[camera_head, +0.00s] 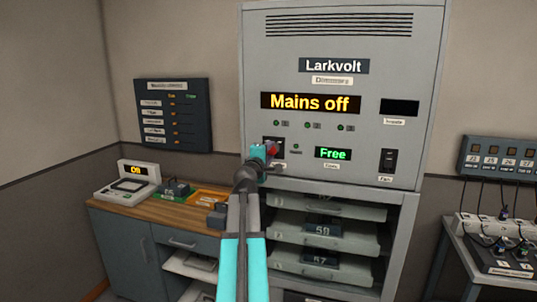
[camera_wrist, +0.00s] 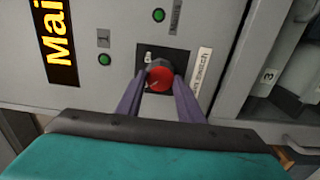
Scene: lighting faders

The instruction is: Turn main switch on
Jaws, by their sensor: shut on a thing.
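The main switch (camera_wrist: 160,76) is a round red knob on a black plate, with a white label beside it, in the wrist view. In the head view the red knob (camera_head: 272,150) shows just past my gripper, on the front of the grey Larkvolt cabinet (camera_head: 340,75). The cabinet's display (camera_head: 310,103) reads "Mains off". My gripper (camera_wrist: 160,88) has its two purple fingers on either side of the knob and is shut on it. In the head view my gripper and arm hide part of the switch plate.
A smaller display (camera_head: 333,153) reads "Free". A black fan switch (camera_head: 389,161) sits right of it. Slide-out trays (camera_head: 325,234) lie below. A wooden counter (camera_head: 150,214) with a console (camera_head: 128,186) stands left. Power strips (camera_head: 500,230) are at right.

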